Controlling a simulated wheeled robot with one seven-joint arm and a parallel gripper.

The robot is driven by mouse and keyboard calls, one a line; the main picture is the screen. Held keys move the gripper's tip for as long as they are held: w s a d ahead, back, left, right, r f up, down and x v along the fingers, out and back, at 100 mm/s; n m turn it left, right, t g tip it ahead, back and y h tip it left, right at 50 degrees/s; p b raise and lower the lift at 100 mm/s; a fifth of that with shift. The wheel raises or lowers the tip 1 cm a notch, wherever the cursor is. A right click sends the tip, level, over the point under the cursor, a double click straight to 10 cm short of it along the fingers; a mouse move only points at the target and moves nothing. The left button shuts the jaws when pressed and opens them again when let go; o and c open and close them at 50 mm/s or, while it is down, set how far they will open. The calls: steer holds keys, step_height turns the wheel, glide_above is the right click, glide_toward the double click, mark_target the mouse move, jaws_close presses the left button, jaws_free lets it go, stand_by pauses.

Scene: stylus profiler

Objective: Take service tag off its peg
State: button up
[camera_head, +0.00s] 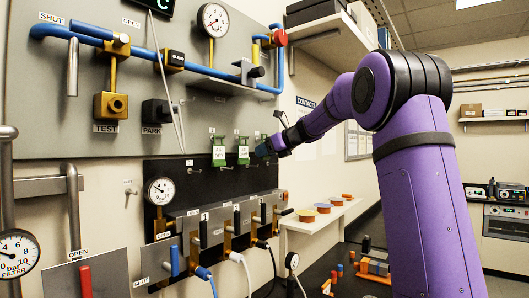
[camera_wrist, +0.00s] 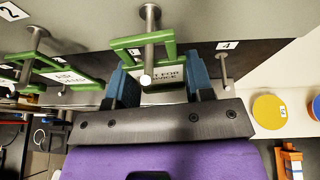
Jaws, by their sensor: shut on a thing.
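The service tag, a green frame with a white label, shows in the wrist view (camera_wrist: 167,47) and hangs at the third peg on the panel in the head view (camera_head: 243,154). My gripper (camera_head: 264,149) reaches it from the right. In the wrist view my gripper (camera_wrist: 158,82) has its blue fingers on either side of the tag, shut on it. The tag's metal peg (camera_wrist: 148,22) runs past its green top bar, and the peg's round end shows between the fingers. The tag still appears to be around the peg. Part of the label is hidden.
Another green tag (camera_head: 218,152) hangs on the peg to the left, close by, also in the wrist view (camera_wrist: 70,75). An empty peg (camera_wrist: 223,72) marked 4 is to the right. Below are valves with levers (camera_head: 237,220) and a shelf (camera_head: 325,215) with coloured discs.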

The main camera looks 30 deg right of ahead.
steer(key=s+d, duration=0.2)
steer(key=s, duration=0.5)
steer(key=shift+d, duration=0.25)
stand_by(0.6)
